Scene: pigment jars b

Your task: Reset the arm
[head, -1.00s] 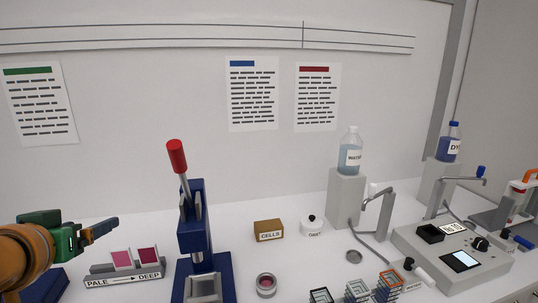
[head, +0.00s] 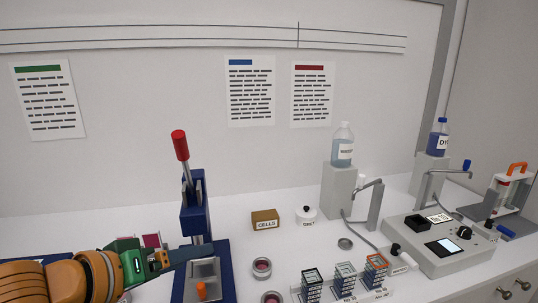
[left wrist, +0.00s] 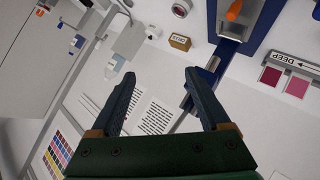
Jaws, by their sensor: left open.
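My left gripper (head: 205,250) reaches in from the lower left of the head view, its blue fingers pointing right. They overlap the front of the blue press (head: 194,217) in the picture; I cannot tell whether they touch it. In the left wrist view my left gripper (left wrist: 160,75) shows two blue fingers spread apart, with nothing between them. My left arm (head: 60,280) hides most of the pale-to-deep swatch stand, with a pink swatch (head: 152,240) showing above it. My right gripper is in neither view.
The press has a red-topped lever (head: 180,146). Right of it are a cells box (head: 265,219), a round jar (head: 262,267), racks of small frames (head: 345,277), a water bottle (head: 343,145) and a grey device (head: 440,243). White bench shows between them.

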